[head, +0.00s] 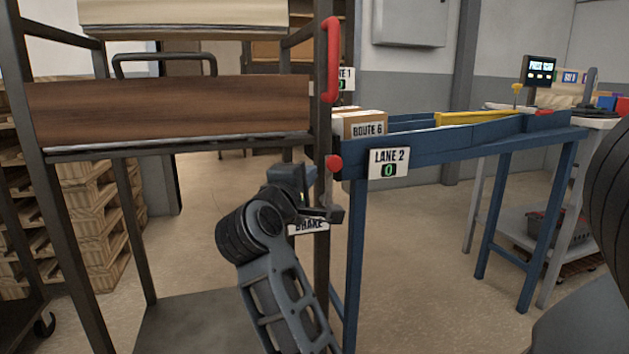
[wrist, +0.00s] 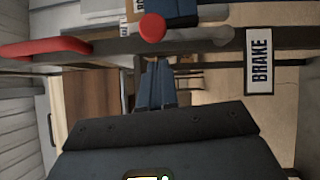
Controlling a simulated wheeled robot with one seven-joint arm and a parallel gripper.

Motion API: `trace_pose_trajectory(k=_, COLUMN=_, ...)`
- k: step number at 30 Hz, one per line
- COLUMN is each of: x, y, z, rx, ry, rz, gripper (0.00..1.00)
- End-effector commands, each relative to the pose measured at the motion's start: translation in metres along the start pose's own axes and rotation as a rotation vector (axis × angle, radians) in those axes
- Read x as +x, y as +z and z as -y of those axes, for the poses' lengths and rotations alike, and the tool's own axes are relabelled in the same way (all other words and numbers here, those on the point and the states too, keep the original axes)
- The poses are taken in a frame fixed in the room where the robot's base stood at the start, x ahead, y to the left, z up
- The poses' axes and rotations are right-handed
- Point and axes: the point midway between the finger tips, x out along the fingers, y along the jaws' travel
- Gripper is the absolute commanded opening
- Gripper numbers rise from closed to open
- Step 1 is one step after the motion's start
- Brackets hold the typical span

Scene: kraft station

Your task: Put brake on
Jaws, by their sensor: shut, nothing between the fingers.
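The brake lever is a short grey rod (wrist: 205,34) with a red ball knob (head: 333,162), mounted on the dark cart post. The knob also shows in the wrist view (wrist: 152,28). The rod runs along the post with the knob at its upper end. My gripper (head: 334,213) is shut and empty in front of the post, below the knob and just above the label. It hides the lower rod in the head view; I cannot tell whether they touch.
The cart has a wood-fronted shelf (head: 180,112) and a red upright handle (head: 331,60). A blue conveyor table (head: 450,143) with a LANE 2 sign (head: 389,162) and a ROUTE 6 box (head: 365,125) stands close right. Pallets (head: 95,215) are stacked at left.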

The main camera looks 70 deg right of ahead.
Motion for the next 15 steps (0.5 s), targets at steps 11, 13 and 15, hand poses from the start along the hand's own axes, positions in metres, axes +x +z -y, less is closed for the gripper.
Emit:
trace_pose_trajectory(k=11, x=-0.073, y=-0.007, z=0.002, rx=-0.001, ry=0.001, rz=-0.006, gripper=0.0)
trace_pose_trajectory(k=13, x=-0.083, y=-0.007, z=0.003, rx=-0.001, ry=0.0, rz=-0.005, gripper=0.0)
trace_pose_trajectory(k=15, x=-0.091, y=-0.007, z=0.003, rx=0.0, ry=0.0, rz=-0.004, gripper=0.0)
